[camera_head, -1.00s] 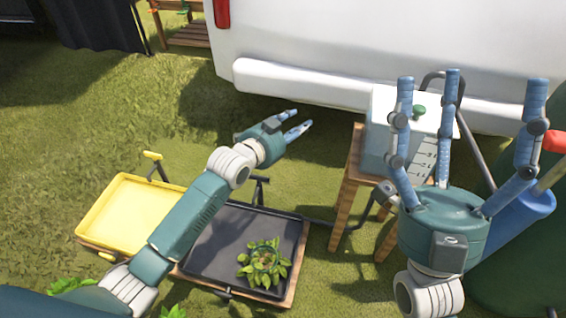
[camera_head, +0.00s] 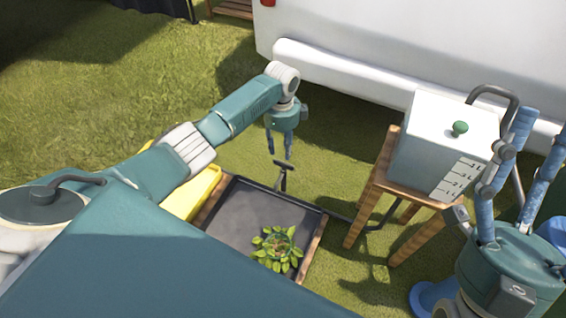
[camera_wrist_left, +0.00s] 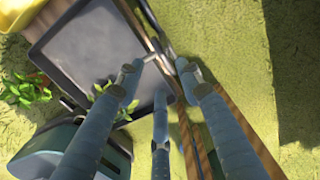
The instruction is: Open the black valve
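The black valve (camera_head: 283,172) is a small dark T-shaped handle on a pipe at the far edge of the black tray (camera_head: 230,210). My left gripper (camera_head: 279,150) points down just above and behind the valve, with its blue fingers apart and nothing between them. In the left wrist view, its three fingers (camera_wrist_left: 160,85) are spread, and a small handle (camera_wrist_left: 152,52) shows just beyond their tips. I cannot tell whether any finger touches it. My right gripper (camera_head: 525,160) points up at the right, with its fingers spread and empty.
A white tank with a green knob (camera_head: 460,128) stands on a wooden stand (camera_head: 375,200). A white vehicle (camera_head: 370,40) stands behind; grass lies between.

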